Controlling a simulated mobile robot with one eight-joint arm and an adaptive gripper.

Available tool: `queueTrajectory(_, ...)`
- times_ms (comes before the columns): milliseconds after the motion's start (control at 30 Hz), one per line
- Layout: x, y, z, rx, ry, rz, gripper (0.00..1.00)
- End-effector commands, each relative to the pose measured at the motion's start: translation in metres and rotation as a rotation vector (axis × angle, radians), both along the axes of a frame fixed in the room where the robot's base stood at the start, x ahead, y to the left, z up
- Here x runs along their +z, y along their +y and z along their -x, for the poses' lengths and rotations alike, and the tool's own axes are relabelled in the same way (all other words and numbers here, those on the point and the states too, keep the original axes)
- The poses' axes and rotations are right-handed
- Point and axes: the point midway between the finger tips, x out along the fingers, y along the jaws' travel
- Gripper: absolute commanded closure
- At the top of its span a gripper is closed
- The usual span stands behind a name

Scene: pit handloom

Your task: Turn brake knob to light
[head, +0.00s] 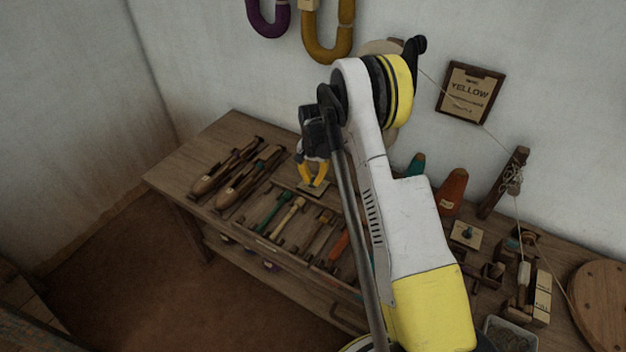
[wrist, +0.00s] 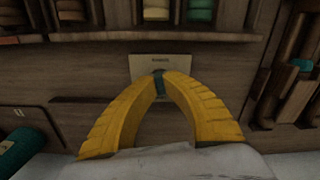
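A small pale plate (wrist: 143,64) with a tiny label lies on the wooden bench, ahead of my gripper in the wrist view; the lettering is too small to read surely. A dark teal knob (wrist: 159,86) stands on it. My gripper (wrist: 160,79) has its yellow fingertips on both sides of the knob, seemingly closed against it. They hide much of the knob, and I cannot read its setting. In the head view my gripper (head: 313,180) points down at the same plate (head: 318,191), near the bench's back edge; the knob is hidden there.
Wooden shuttles (head: 228,170) lie left of the plate, and a rack with several handled tools (head: 290,215) lies in front. Orange (head: 452,190) and teal cones stand by the wall.

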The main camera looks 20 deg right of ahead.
Motion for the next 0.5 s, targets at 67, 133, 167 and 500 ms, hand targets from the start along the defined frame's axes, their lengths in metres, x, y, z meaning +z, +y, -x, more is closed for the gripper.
queueTrajectory(67,-0.0003,0.0001,0.0004,-0.047,0.001,-0.001,1.00)
queueTrajectory(133,-0.0003,0.0001,0.0004,-0.085,0.001,-0.001,1.00)
queueTrajectory(167,-0.0004,0.0001,0.0003,-0.100,0.001,-0.001,1.00)
queueTrajectory(500,-0.0004,0.0001,0.0004,-0.191,0.001,0.000,1.00)
